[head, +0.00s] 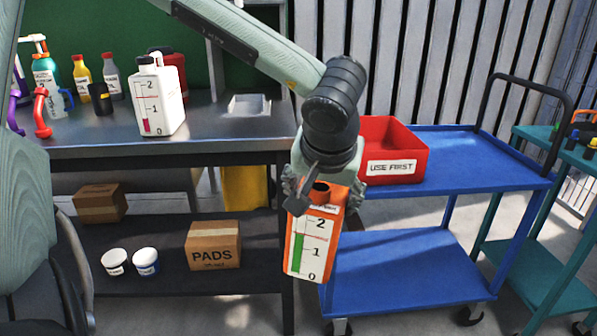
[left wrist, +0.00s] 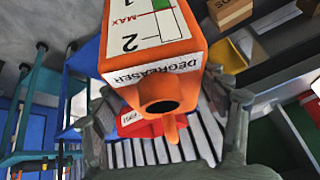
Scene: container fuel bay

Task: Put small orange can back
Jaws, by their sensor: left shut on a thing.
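A small orange can (head: 312,240) with a white 0-1-2 scale and a green level bar hangs in the air in the head view, nearly upright and slightly tilted. My left gripper (head: 322,185) is shut on it near its top. In the left wrist view the can (left wrist: 155,55) shows the word DEGREASER and an open dark spout, with gripper fingers (left wrist: 165,110) on both sides. The can is in front of the gap between the grey bench (head: 90,145) and the blue cart (head: 470,165). My right gripper is not in view.
A red USE FIRST bin (head: 390,150) stands on the blue cart's top shelf. A white can (head: 158,95), a red can (head: 172,70), several bottles and a white tray (head: 248,106) stand on the bench. Below are a PADS box (head: 213,245) and two tubs (head: 130,262). The cart's lower shelf (head: 400,270) looks clear.

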